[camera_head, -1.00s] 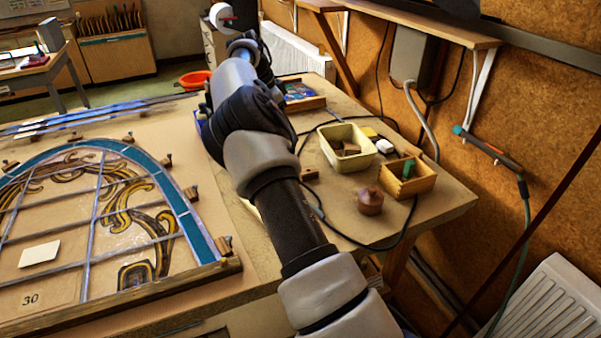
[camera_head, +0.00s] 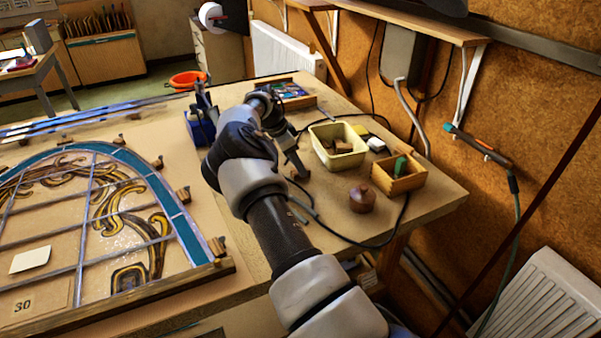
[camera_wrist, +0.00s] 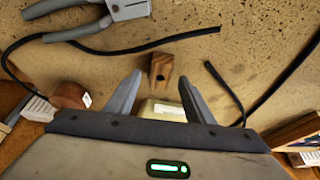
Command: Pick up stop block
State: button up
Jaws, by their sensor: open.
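The stop block (camera_wrist: 161,68) is a small brown wooden block with a dark hole, lying on the worktop in the wrist view. My gripper (camera_wrist: 160,80) is open and empty, pointing down with its two fingers on either side of the block's line. The block shows between and just beyond the fingertips; I cannot tell how high above it they are. In the head view my gripper (camera_head: 299,174) is over the bench, left of the cream tub, and the block there is hidden or too small to make out.
The cream tub (camera_head: 337,158) holds wooden pieces. Near it are a small wooden box (camera_head: 398,183), a round brown pot (camera_head: 362,199) and a tray of coloured glass (camera_head: 292,99). Pliers (camera_wrist: 118,10) and black cables lie close to the block. The leaded panel (camera_head: 85,225) fills the left.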

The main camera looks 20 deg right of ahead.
jog(key=shift+x, duration=0.9)
jog(key=shift+c, duration=0.3)
jog(key=c, duration=1.1)
jog(key=shift+o, duration=0.2)
jog(key=shift+r, duration=0.15)
